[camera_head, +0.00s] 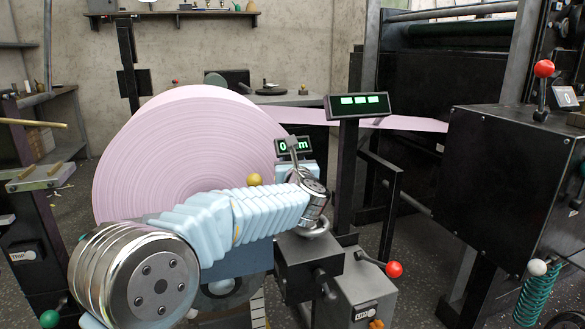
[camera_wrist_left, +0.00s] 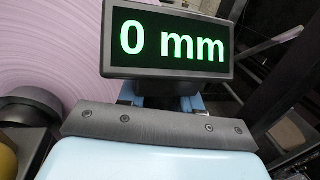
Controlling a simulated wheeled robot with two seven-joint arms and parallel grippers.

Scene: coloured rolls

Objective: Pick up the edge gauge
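The edge gauge shows as a small dark box with a green "0 mm" display (camera_head: 293,146), in front of the right edge of the large pink roll. In the left wrist view the display (camera_wrist_left: 170,45) is upright, close and directly ahead, reading "0 mm". My left arm, in a pale blue sleeve, reaches in from the lower left and ends beside the gauge. My left gripper (camera_head: 308,170) is at the gauge, largely covered by my wrist. Its fingertips are hidden, so I cannot tell whether they grip it. My right gripper is not in view.
The pink roll (camera_head: 180,140) stands behind my arm. A post with a larger green display (camera_head: 358,105) rises just right of the gauge. A red-knobbed lever (camera_head: 394,269) and a black machine housing (camera_head: 510,190) are to the right. A yellow ball (camera_head: 254,179) sits beside my arm.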

